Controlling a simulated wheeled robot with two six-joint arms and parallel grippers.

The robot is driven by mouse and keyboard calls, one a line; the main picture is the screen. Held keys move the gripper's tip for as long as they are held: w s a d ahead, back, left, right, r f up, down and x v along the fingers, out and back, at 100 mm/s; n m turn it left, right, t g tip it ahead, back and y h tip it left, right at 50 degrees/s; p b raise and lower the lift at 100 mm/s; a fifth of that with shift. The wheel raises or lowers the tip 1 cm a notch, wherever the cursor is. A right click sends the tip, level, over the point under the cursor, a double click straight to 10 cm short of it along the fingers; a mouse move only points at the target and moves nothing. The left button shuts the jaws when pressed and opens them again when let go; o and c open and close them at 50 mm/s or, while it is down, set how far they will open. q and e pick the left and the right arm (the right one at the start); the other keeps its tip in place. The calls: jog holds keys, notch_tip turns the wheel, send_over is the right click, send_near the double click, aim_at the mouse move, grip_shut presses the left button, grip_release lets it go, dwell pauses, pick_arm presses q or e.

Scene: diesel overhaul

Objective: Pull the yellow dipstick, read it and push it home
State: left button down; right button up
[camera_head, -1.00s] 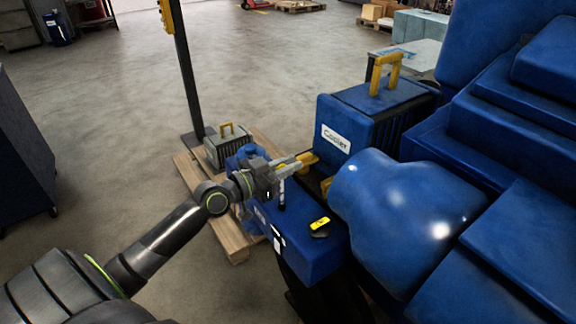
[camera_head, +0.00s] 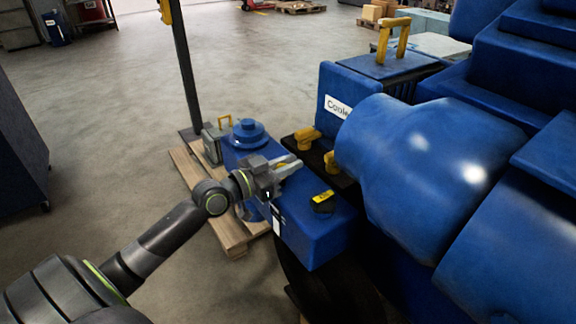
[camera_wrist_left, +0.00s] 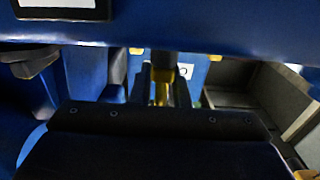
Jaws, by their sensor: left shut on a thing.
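My left gripper (camera_head: 291,168) is over the top of the blue engine block (camera_head: 318,228) in the head view, beside the round blue cap. In the left wrist view, its two dark fingers (camera_wrist_left: 164,98) are shut on a narrow yellow piece, the yellow dipstick (camera_wrist_left: 162,92). A dark round part shows just above that piece. In the head view the dipstick cannot be made out at the fingers, and its lower end and any reading on it are hidden. My right gripper is not in view.
Two yellow handles (camera_head: 307,138) stand just beyond the gripper. The blue cooler box (camera_head: 345,80) and large blue housing (camera_head: 425,150) close off the right. Open floor (camera_head: 110,130) lies left.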

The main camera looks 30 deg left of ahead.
pick_arm(q)
jog(key=shift+f, duration=0.3)
jog(key=c, duration=1.4)
grip_release()
jog(key=shift+r, duration=0.1)
jog(key=shift+s+a, duration=0.25)
jog(key=shift+s, duration=0.2)
jog(key=p+v, duration=0.1)
jog(key=v, duration=1.5)
jog(key=shift+s+p, duration=0.25)
jog(key=shift+p, duration=0.1)
jog(key=shift+a, duration=0.1)
